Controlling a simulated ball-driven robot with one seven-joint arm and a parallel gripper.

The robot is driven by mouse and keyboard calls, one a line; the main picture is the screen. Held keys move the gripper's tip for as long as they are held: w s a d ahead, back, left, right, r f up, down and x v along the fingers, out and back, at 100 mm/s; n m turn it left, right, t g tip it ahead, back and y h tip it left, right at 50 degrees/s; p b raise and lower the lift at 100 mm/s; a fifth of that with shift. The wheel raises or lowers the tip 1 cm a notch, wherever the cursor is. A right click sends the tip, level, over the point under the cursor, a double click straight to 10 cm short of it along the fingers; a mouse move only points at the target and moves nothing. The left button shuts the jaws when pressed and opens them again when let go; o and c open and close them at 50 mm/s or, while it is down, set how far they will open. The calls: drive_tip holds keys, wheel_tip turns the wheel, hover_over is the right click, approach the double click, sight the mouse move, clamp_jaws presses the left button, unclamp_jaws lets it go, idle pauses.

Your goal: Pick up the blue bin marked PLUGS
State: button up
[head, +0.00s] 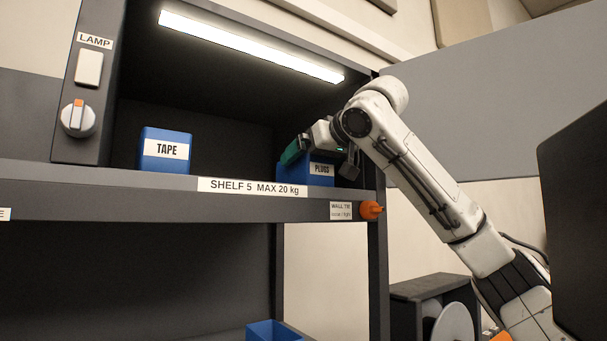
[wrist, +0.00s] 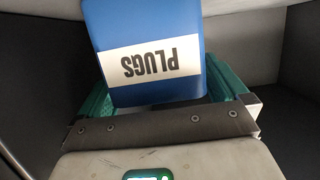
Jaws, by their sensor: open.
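The blue bin marked PLUGS (head: 300,176) stands on the upper shelf, toward its right end. Its white label faces out. In the wrist view the bin (wrist: 145,25) fills the upper middle, with its label upside down. My gripper (head: 321,158) is at the bin, partly covering its top in the head view. In the wrist view my gripper (wrist: 165,95) is open, with one green finger pad to the left of the bin and one to the right. A small gap shows on the right; whether the left pad touches cannot be told.
A blue bin marked TAPE (head: 165,166) stands to the left on the same shelf (head: 100,175). A lit lamp (head: 250,47) runs above. The shelf's right upright (head: 377,250) and an orange knob (head: 371,210) are close to my arm. Another blue bin (head: 272,331) shows below.

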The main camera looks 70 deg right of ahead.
drive_tip(key=shift+w+d+f, duration=0.2)
drive_tip(key=shift+w+d, duration=0.05)
drive_tip(key=shift+w, duration=0.15)
drive_tip(key=c, duration=1)
